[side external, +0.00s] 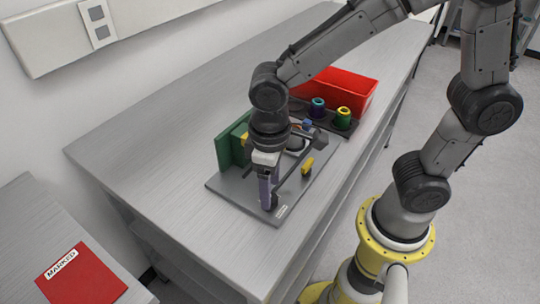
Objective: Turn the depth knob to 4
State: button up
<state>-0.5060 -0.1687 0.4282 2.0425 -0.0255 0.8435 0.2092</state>
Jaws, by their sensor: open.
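The interferometer stands on a dark grey base plate (225,188) on the bench, with a green upright block (229,150) at its left. A small yellow part (308,167) and a blue part (307,124) show at its right side. I cannot tell which part is the depth knob, and no dial numbers are readable. My gripper (271,203) points down over the front of the plate, with its fingers apart. It hides the middle of the device. I see nothing held between the fingers, and contact with the device is unclear.
Behind the device, a dark tray holds a blue ringed piece (318,108) and a yellow-green one (343,118). A red bin (350,88) stands behind them. A red pad marked "MARKED" (85,280) lies on a separate table. The bench's left part (130,140) is clear.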

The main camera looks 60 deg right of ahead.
notch_tip(320, 180, up, 11)
dwell(0.3)
jog(key=shift+a, duration=0.1)
jog(key=s+d+r+m+t, duration=0.2)
jog(key=s+d+r+m, duration=0.15)
jog(key=d, duration=0.45)
jog(key=s+d+f+t, duration=0.3)
jog(key=s+d, duration=0.1)
jog(key=d, duration=0.1)
jog(key=shift+s+d+f+t, duration=0.15)
jog(key=shift+s+f+t, duration=0.05)
jog(key=shift+s+t, duration=0.15)
